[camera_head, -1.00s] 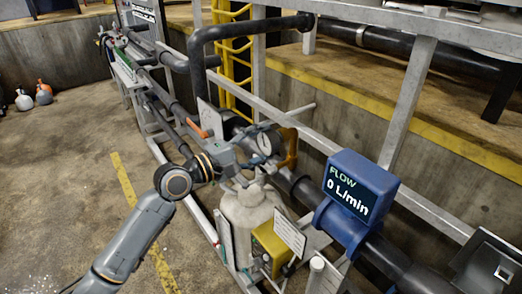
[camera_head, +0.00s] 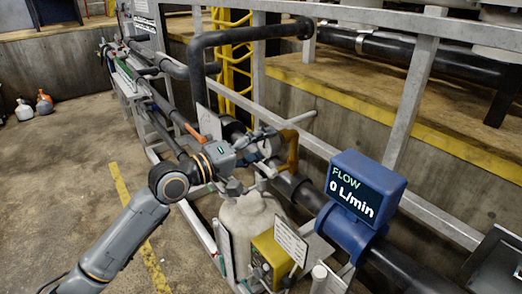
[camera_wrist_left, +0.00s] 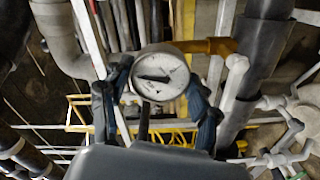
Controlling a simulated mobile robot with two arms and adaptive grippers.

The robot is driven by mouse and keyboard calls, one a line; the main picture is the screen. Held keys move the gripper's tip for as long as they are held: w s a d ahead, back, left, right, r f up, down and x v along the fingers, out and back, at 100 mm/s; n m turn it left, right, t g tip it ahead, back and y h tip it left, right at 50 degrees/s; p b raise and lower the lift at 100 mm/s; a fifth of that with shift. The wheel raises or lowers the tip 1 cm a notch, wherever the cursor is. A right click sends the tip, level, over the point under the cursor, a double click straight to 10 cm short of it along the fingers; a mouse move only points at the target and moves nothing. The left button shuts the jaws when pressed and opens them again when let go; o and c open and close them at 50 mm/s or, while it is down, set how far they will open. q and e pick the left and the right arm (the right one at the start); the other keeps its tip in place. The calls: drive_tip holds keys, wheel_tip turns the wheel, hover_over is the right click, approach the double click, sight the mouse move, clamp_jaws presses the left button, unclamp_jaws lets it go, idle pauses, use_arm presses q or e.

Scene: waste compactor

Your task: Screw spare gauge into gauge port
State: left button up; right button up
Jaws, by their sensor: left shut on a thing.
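My left gripper (camera_head: 258,148) is in the middle of the head view, above a pale rounded vessel (camera_head: 248,218) and beside the dark pipework. In the left wrist view a round gauge (camera_wrist_left: 162,74) with a white dial and dark needle sits between the two blue-grey fingers, which are shut on it. In the head view the gripper mostly hides the gauge. The gauge port cannot be made out, and I cannot tell whether the gauge touches any fitting. My right gripper is not in view.
A blue flow meter (camera_head: 361,198) reading 0 L/min sits on the pipe to the right. A yellow box (camera_head: 273,258) with a white label stands in front of the vessel. Grey metal rails (camera_head: 414,85) run behind. Open concrete floor (camera_head: 75,185) lies to the left.

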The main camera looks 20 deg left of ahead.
use_arm(q)
drive_tip(key=shift+a+r, duration=0.1)
drive_tip(key=shift+r, duration=0.15)
drive_tip(key=m+b, duration=0.2)
drive_tip(key=shift+f+m, duration=0.15)
drive_tip(key=shift+m, duration=0.15)
drive_tip(key=shift+m+b, duration=0.4)
drive_tip(key=shift+m, duration=0.9)
drive_tip(key=o, duration=1.3)
drive_tip(key=shift+c, duration=0.2)
drive_tip(key=shift+o, duration=0.6)
drive_tip(key=shift+c, duration=0.4)
